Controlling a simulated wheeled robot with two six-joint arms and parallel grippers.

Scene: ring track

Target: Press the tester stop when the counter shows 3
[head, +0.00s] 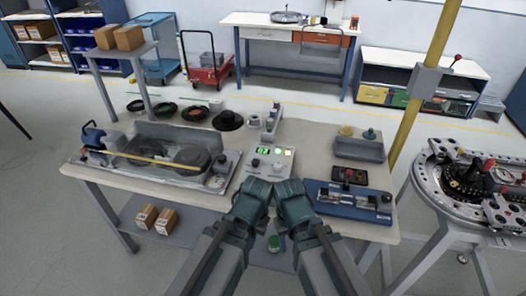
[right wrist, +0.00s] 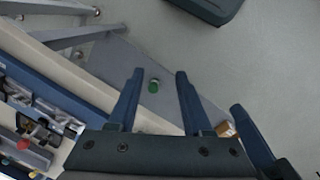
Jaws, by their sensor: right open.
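The tester is a pale box (head: 268,166) at the middle of the table in the head view. Its green lit counter (head: 263,151) seems to read 03, but the digits are small. A yellowish lit square (head: 288,152) and dark knobs (head: 256,162) are on its face; I cannot tell which part is the stop. My left gripper (head: 258,186) and right gripper (head: 291,187) are side by side at the tester's near edge, apparently above it. The right gripper also shows in the right wrist view (right wrist: 157,77), open and empty. The left one's jaws are unclear.
A black box with a red knob (head: 349,174) and a blue fixture (head: 347,201) stand right of the tester. A grey tray (head: 143,134) is left. A green cylinder (head: 273,243) lies on the lower shelf. A yellow post (head: 424,84) rises at right.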

